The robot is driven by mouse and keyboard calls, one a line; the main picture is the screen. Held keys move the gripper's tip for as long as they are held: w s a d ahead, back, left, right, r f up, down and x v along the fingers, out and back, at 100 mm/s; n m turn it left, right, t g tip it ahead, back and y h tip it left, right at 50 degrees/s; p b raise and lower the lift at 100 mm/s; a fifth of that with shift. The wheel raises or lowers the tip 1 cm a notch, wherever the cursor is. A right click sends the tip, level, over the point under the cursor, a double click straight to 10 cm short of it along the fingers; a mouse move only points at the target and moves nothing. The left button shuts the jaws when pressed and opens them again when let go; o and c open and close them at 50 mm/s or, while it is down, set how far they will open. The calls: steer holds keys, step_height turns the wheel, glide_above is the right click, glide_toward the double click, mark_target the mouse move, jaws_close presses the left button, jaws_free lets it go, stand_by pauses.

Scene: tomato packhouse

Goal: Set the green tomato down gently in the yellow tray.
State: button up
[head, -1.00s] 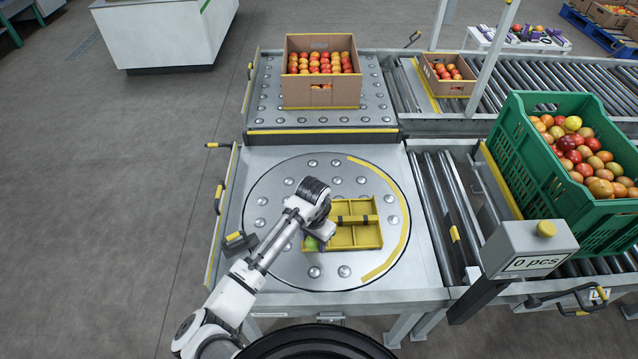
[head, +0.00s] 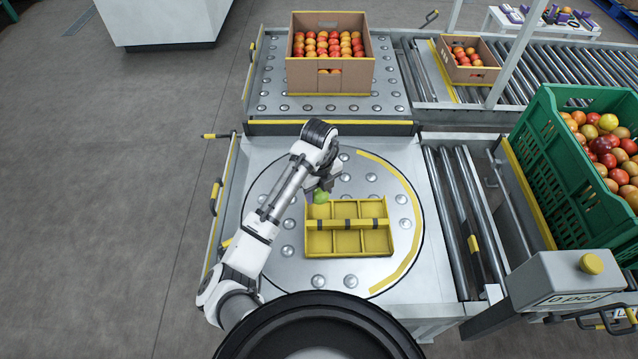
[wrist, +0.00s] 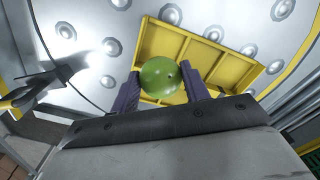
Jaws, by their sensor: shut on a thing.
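The green tomato (head: 320,196) is held between the fingers of my gripper (head: 318,188), over the far-left part of the yellow tray. In the wrist view the tomato (wrist: 161,76) sits between the two purple fingers of my gripper (wrist: 162,84), with the tray behind it. The yellow tray (head: 348,250) lies on the round ball-studded turntable. It has several compartments and a raised bar with dark bands across its middle. The compartments that show look empty; the one under the tomato is partly hidden. I cannot tell the exact height of the tomato above the tray.
A cardboard box of tomatoes (head: 329,76) stands on the ball table behind. A green crate of tomatoes (head: 563,185) is at the right, behind a counter post (head: 566,275). A smaller box (head: 470,74) sits on the back rollers. The turntable (head: 290,262) around the tray is clear.

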steer(key=shift+w+f, duration=0.1)
steer(key=b, duration=0.5)
glide_above(319, 212)
steer(key=shift+f, duration=3.05)
steer(key=shift+f+b, duration=0.3)
steer(key=shift+f, duration=0.3)
steer(key=o, duration=0.8)
steer(key=c, duration=0.3)
steer(key=shift+r, duration=0.15)
steer(key=shift+r+p, duration=2.75)
steer(key=shift+r, duration=0.7)
